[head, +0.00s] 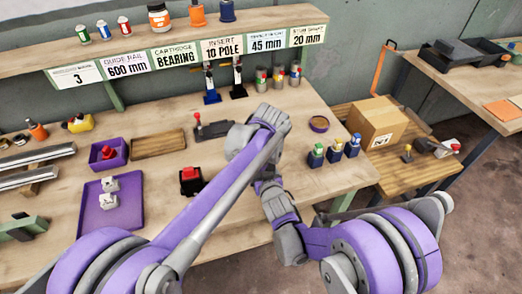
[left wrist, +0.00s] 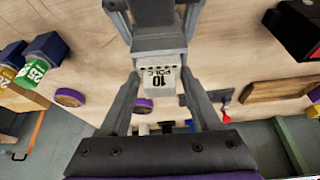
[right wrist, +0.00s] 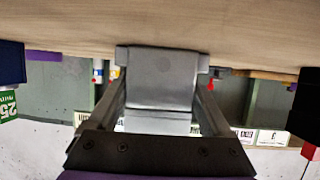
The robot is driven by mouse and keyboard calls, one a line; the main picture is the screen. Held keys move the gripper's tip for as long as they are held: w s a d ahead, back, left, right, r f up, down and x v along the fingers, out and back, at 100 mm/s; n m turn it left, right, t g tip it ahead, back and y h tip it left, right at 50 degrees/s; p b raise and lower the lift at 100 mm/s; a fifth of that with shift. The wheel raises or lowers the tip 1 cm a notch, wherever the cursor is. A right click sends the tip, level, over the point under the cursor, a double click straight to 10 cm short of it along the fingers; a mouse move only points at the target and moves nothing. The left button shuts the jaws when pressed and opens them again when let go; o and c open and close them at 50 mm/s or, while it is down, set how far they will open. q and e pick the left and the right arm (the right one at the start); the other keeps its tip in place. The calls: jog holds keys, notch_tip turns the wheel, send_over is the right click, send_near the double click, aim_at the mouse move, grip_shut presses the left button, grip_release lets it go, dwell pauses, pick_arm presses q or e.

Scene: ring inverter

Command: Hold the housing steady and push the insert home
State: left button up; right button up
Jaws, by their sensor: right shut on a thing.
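In the left wrist view the white insert (left wrist: 160,80), marked "10 POLE", shows between the fingers of my left gripper (left wrist: 160,92). Its far end meets the grey housing (left wrist: 162,46), in line with it; how deep it sits is unclear. The left fingertips are close beside the insert, but whether they press on it I cannot tell. In the right wrist view my right gripper (right wrist: 163,98) is shut on the grey housing (right wrist: 165,72), held off the table.
The workbench (head: 165,115) lies below. Right of my arms stand several small coloured blocks (head: 335,152) and a round purple-rimmed dish (head: 319,124). To the left are a red-buttoned box (head: 190,180) and a purple tray (head: 130,222) with white parts. A labelled shelf (head: 185,35) runs behind.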

pick_arm(q)
jog(key=o, duration=0.4)
jog(key=shift+a, duration=0.1)
jog(key=shift+c, duration=0.2)
jog(key=shift+a, duration=0.1)
jog(key=shift+d+r, duration=0.15)
jog(key=shift+d, duration=0.05)
jog(key=a+v, duration=0.1)
jog(key=v, duration=1)
jog(key=shift+s+d+r, duration=0.2)
jog(key=shift+d+r, duration=0.05)
jog(key=shift+d, duration=0.25)
